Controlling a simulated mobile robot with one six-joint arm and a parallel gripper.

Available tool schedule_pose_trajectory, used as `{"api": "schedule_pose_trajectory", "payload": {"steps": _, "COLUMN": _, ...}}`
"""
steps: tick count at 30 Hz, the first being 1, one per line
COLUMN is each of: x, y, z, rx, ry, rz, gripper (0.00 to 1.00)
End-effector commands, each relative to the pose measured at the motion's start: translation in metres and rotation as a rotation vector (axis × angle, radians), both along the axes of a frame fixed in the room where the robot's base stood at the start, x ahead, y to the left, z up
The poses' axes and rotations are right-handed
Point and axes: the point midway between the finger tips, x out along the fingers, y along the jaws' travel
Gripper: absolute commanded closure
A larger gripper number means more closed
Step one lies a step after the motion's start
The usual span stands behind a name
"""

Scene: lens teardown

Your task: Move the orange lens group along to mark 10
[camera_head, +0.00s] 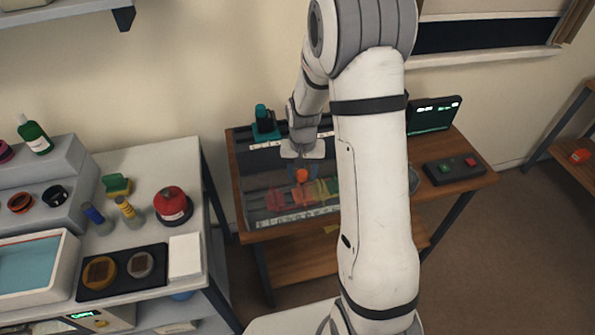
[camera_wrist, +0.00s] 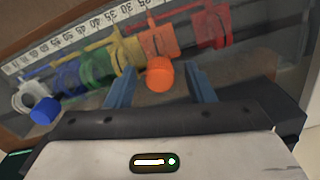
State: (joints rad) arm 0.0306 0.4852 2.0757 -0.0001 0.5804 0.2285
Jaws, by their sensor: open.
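The orange lens group (camera_wrist: 158,42) sits on the bench rail with its orange knob (camera_wrist: 159,74) standing toward my wrist camera. My gripper (camera_wrist: 161,88) is open, with one blue finger on each side of the knob; I cannot tell whether either touches it. In the head view my gripper (camera_head: 302,160) hangs down over the knob (camera_head: 302,174). A white numbered scale (camera_wrist: 75,42) runs along the rail, numbers rising toward the left in the wrist view. Mark 10 is not readable there, and the scale (camera_head: 295,215) is too small to read in the head view.
A red group (camera_wrist: 212,27) stands right of the orange one in the wrist view. Left stand yellow (camera_wrist: 125,52), green (camera_wrist: 97,65), blue (camera_wrist: 70,75) and white (camera_wrist: 28,97) groups, closely spaced. A button box (camera_head: 452,169) and a screen (camera_head: 434,115) stand on the right.

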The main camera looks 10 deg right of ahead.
Motion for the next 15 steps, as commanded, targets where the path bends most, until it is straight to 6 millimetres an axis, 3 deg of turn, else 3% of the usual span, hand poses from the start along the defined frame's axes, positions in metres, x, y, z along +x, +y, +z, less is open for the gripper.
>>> {"api": "schedule_pose_trajectory", "payload": {"steps": 15, "x": -0.0001, "y": -0.0006, "z": 0.0003, "rx": 0.0, "ry": 0.0, "rz": -0.001, "gripper": 0.92}}
